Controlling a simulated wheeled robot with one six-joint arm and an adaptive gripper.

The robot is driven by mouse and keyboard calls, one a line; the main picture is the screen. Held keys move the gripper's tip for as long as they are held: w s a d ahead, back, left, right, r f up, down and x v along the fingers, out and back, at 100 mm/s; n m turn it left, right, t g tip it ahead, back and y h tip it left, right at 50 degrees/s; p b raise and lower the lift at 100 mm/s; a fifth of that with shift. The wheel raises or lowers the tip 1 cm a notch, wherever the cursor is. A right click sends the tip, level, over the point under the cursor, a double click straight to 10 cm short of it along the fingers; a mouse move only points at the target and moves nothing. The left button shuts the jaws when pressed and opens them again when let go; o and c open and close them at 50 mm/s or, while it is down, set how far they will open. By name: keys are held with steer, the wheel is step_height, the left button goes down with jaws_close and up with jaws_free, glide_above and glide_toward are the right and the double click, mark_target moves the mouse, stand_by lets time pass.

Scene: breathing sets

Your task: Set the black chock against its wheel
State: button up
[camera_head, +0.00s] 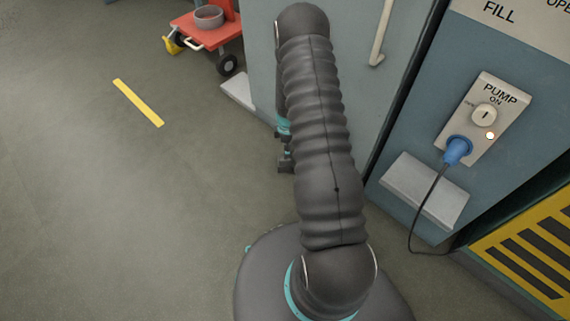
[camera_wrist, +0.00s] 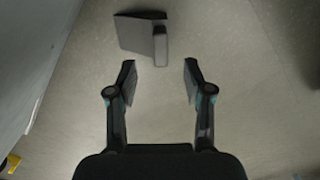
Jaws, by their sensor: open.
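A dark grey wedge-shaped block (camera_wrist: 138,36), which looks like the black chock, lies on the floor at the top of the wrist view. A raised upright piece stands at its right end. My gripper (camera_wrist: 160,77) is open and empty, its fingertips just short of the block and apart from it. In the head view my arm hides the block and most of my gripper. A red cart (camera_head: 207,30) stands at the top with a black wheel (camera_head: 228,64) facing me. I cannot tell which wheel belongs to the chock.
A yellow piece (camera_head: 172,45) sits by the cart's left wheel. A grey-blue cabinet (camera_head: 262,50) and a pump panel (camera_head: 486,115) with a blue plug (camera_head: 458,150) and cable stand right. The floor at left is clear, with a yellow stripe (camera_head: 138,102).

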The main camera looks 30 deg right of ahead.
mark_target(284, 165)
steer(key=shift+w+a+f, duration=0.1)
steer(key=shift+a+f, duration=0.1)
steer(key=shift+f, duration=1.75)
steer(key=shift+w+a+f, duration=0.1)
steer(key=shift+a+f, duration=0.05)
steer(key=shift+f, duration=1.75)
steer(key=shift+s, duration=0.1)
steer(key=shift+c, duration=0.2)
jaws_close()
